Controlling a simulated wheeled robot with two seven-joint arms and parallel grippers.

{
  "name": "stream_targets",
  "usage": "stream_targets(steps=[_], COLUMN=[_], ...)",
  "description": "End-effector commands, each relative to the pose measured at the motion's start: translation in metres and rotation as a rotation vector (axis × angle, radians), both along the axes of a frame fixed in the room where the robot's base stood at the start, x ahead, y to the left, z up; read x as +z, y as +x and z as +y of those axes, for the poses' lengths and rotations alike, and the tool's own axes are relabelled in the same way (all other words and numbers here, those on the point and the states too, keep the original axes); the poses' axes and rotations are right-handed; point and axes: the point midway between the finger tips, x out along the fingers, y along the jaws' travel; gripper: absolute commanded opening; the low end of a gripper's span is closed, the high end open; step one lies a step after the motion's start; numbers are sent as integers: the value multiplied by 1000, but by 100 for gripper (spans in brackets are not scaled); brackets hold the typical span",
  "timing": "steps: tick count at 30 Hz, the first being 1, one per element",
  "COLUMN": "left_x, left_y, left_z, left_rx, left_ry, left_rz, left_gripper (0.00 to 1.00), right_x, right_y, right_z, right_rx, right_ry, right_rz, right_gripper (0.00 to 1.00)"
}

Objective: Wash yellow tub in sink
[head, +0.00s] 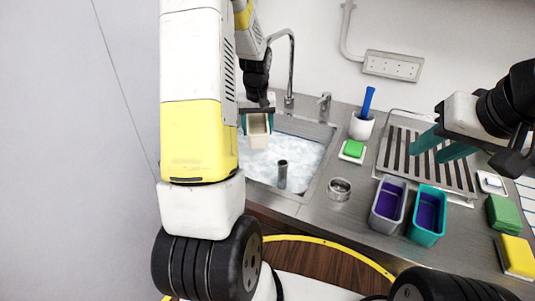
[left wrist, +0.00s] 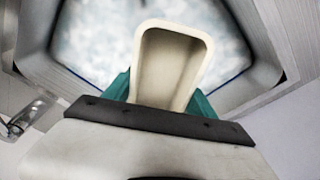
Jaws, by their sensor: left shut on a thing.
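The yellow tub (head: 258,138) is a small, pale cream-yellow rectangular tub. My left gripper (head: 257,122) is shut on it and holds it over the back left part of the sink (head: 312,187). In the left wrist view the tub (left wrist: 149,97) sits between the teal fingers with its open mouth showing, and its inside looks empty. Whitish, foamy water (head: 300,157) fills the sink. I cannot tell whether the tub touches the water. My right gripper (head: 431,151) is open and empty above the ribbed drainboard at the right.
A tap (head: 291,65) stands behind the sink and a dark standpipe (head: 282,174) rises in it. On the counter are a green sponge (head: 353,149), a white holder with a blue-handled brush (head: 361,125), a metal cup (head: 340,189), a grey tub (head: 388,204) and a teal tub (head: 427,214).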

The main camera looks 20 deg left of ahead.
Motion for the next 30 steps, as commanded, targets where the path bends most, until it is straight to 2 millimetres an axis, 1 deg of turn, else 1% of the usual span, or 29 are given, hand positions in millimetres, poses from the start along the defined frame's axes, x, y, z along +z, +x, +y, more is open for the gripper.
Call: stream_targets(steps=[8,18,30], left_x=[3,30,30], left_y=[0,0,0], left_z=[0,0,0], left_rx=[0,1,0], left_ry=[0,1,0], left_rz=[-1,-2,0], left_gripper=[24,24,24], right_x=[0,0,0], right_y=[0,0,0], right_z=[0,0,0], right_rx=[0,0,0], right_ry=[0,0,0], right_rz=[0,0,0], right_gripper=[36,36,36])
